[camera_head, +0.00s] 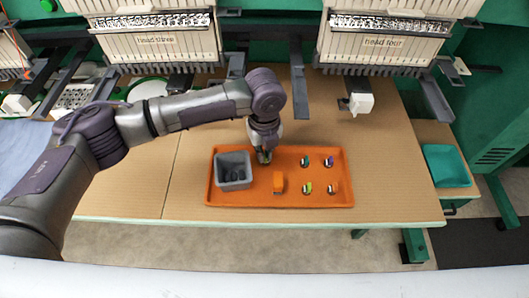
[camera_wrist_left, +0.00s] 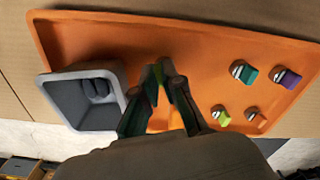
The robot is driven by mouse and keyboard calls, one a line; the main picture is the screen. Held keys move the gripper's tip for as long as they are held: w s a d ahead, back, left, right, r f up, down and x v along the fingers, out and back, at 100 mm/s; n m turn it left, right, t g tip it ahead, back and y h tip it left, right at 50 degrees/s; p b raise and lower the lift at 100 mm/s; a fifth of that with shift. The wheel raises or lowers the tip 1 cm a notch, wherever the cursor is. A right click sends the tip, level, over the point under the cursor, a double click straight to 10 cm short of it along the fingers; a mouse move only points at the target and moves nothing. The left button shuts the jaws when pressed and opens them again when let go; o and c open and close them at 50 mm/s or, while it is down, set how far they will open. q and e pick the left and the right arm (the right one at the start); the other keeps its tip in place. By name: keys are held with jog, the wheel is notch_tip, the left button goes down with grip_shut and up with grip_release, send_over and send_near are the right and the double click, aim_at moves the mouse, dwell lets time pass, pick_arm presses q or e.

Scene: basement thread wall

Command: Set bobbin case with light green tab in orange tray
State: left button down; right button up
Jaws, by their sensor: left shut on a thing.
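The orange tray (camera_head: 345,172) lies on the table; it also fills much of the left wrist view (camera_wrist_left: 205,50). A bobbin case with a light green tab (camera_head: 307,188) sits in the tray's front right part, and in the left wrist view (camera_wrist_left: 221,115) it is right of the fingers. My left gripper (camera_head: 263,156) points down over the tray, right of the grey bin. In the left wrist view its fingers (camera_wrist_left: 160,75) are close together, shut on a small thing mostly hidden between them. I cannot tell which thing it is. My right gripper is not in view.
A grey bin (camera_head: 234,184) with dark pieces stands at the tray's left. Bobbin cases with teal (camera_head: 305,161), purple (camera_head: 328,161) and orange-brown (camera_head: 333,187) tabs sit at the right. An orange block (camera_head: 279,183) is in the middle. Machine heads (camera_head: 375,42) overhang the back.

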pick_arm(q)
jog(key=shift+f, duration=0.7)
jog(key=c, duration=1.3)
grip_release()
notch_tip(320, 180, up, 12)
jog(key=shift+r+b, duration=0.1)
jog(key=shift+b, duration=0.3)
